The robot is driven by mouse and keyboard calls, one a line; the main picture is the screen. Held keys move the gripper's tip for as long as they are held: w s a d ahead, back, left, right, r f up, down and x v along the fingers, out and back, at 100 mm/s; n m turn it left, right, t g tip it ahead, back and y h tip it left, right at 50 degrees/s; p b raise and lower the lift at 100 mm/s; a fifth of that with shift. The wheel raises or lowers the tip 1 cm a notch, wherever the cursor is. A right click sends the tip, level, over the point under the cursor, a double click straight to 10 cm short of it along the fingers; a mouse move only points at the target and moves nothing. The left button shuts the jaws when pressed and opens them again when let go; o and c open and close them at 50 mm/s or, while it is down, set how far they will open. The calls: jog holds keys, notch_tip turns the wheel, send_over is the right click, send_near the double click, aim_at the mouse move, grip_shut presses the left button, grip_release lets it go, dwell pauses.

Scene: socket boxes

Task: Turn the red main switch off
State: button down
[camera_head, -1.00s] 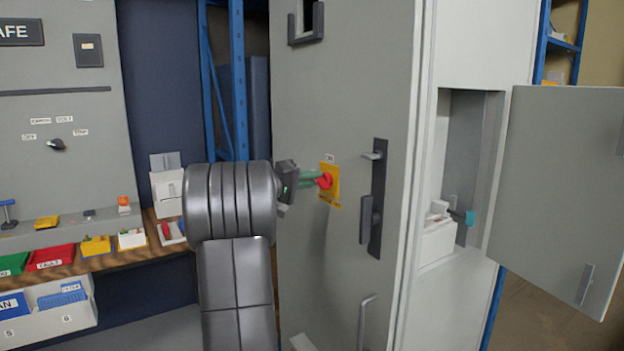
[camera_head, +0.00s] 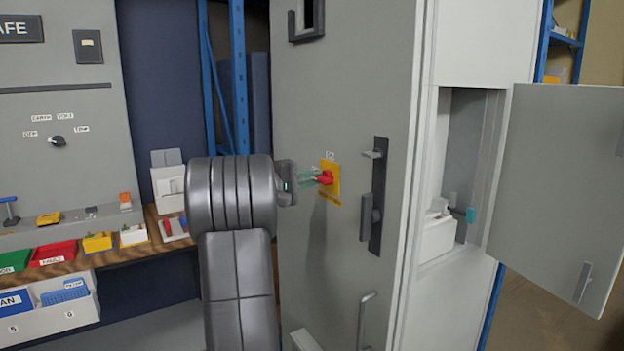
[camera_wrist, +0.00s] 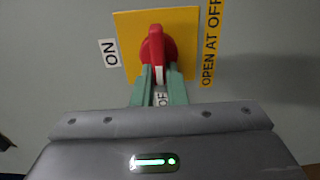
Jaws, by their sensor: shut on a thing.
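The red main switch (camera_head: 326,177) sits on a yellow plate (camera_head: 333,173) on the grey cabinet door. In the wrist view the red handle (camera_wrist: 157,48) points down the picture, its white tip towards a partly hidden label (camera_wrist: 161,98) reading "OF". The "ON" label (camera_wrist: 110,53) is to the left of the plate there. My gripper (camera_wrist: 160,84) is shut on the red handle, with one green finger on each side of its tip. In the head view my gripper (camera_head: 318,178) reaches the switch from the left.
A black door handle (camera_head: 378,200) is just right of the switch. An open compartment door (camera_head: 560,190) stands out at the right. A bench with coloured trays (camera_head: 54,254) is at the left. An "OPEN AT OFF" strip (camera_wrist: 212,45) is beside the plate.

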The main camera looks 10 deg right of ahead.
jog(key=c, duration=1.5)
grip_release()
jog(key=shift+o, duration=0.2)
jog(key=v, duration=1.3)
jog(key=shift+a, duration=0.4)
jog(key=shift+s, duration=0.1)
jog(key=x, duration=1.4)
jog(key=shift+s+a, duration=0.1)
jog(key=shift+a, duration=0.05)
